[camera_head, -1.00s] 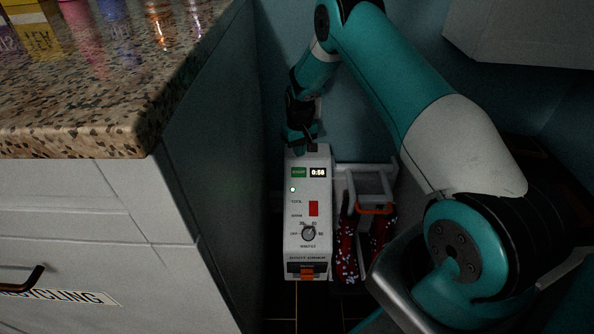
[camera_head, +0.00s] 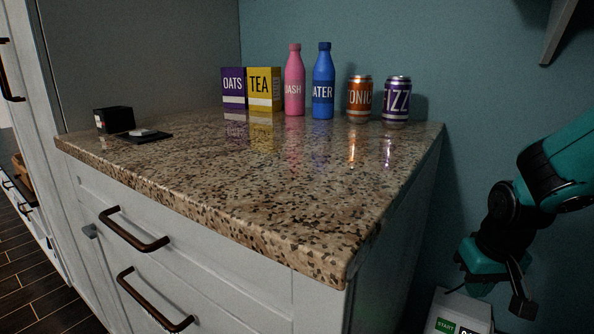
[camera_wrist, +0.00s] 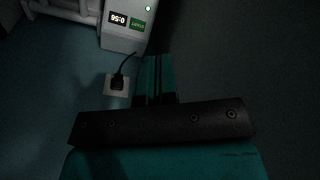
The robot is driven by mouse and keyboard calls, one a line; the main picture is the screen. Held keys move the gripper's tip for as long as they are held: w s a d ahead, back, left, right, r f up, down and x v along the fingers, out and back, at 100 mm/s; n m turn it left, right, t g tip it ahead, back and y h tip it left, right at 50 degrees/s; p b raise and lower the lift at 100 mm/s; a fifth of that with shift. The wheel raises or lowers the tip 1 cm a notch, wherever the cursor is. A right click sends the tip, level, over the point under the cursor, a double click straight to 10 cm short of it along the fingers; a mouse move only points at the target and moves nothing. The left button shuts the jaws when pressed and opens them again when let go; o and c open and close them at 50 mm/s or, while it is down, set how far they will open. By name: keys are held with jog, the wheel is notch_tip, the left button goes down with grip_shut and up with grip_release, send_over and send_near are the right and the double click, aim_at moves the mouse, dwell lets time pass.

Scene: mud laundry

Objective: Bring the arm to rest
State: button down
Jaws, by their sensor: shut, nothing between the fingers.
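My gripper (camera_head: 522,306) hangs at the lower right in the head view, shut and empty, with my teal arm coming in from the right edge. It is just above and to the right of the white boot dryer (camera_head: 458,318), whose top and green START label show at the bottom edge. In the wrist view the boot dryer (camera_wrist: 126,28) shows upside down at the top, with a lit display reading about 0:56 and a green light. I cannot tell whether the gripper touches it.
A granite counter (camera_head: 240,180) with drawers fills the middle. Boxes, two bottles and two cans (camera_head: 397,100) stand along its back. A wall outlet with a black plug (camera_wrist: 118,82) shows in the wrist view. A white shelf (camera_head: 560,30) juts out at upper right.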

jog(key=s+a+r, duration=0.2)
jog(key=s+r, duration=0.1)
jog(key=s, duration=0.7)
jog(key=s+a+r+n+g+y, duration=0.1)
jog(key=s+a+r+n+y, duration=0.1)
jog(key=s+a+r+n, duration=0.4)
jog(key=s+a+r+n+g+y, duration=0.15)
jog(key=s+a, duration=0.25)
jog(key=a, duration=0.5)
notch_tip(320, 180, up, 30)
jog(key=p, duration=2.9)
jog(key=shift+d+f+y, duration=0.15)
jog(key=shift+y, duration=0.3)
jog(key=shift+t, duration=0.25)
